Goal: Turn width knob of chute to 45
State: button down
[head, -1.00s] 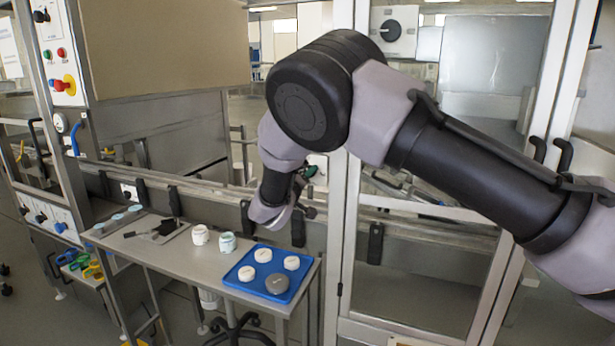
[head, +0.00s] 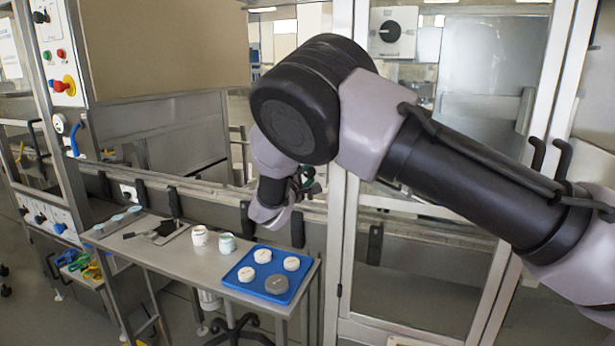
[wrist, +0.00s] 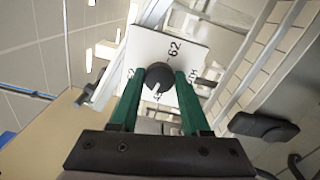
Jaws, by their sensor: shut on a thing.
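The dark round knob (wrist: 159,76) sits on a white square dial plate (wrist: 190,52) in the wrist view. The plate has printed marks around the knob; "62" is readable above it, while those at the sides and below are partly covered or too small to read. A light pointer line on the knob faces down in the picture, towards my palm. My gripper (wrist: 160,73) has its two green fingers on either side of the knob and is shut on it. In the head view my arm hides the knob and most of the gripper.
Another dial on a white plate (head: 391,31) is at the top of the head view. A blue tray (head: 241,284) with several round pieces stands on the narrow table (head: 185,258), beside two jars. Glass doors and metal frames stand close around my arm.

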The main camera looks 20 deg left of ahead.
jog(key=shift+n, duration=2.2)
jog(key=shift+c, duration=1.9)
grip_release()
jog(key=s, duration=1)
jog(key=shift+s+a, duration=0.4)
jog(key=shift+a, duration=0.05)
jog(key=shift+s, duration=0.1)
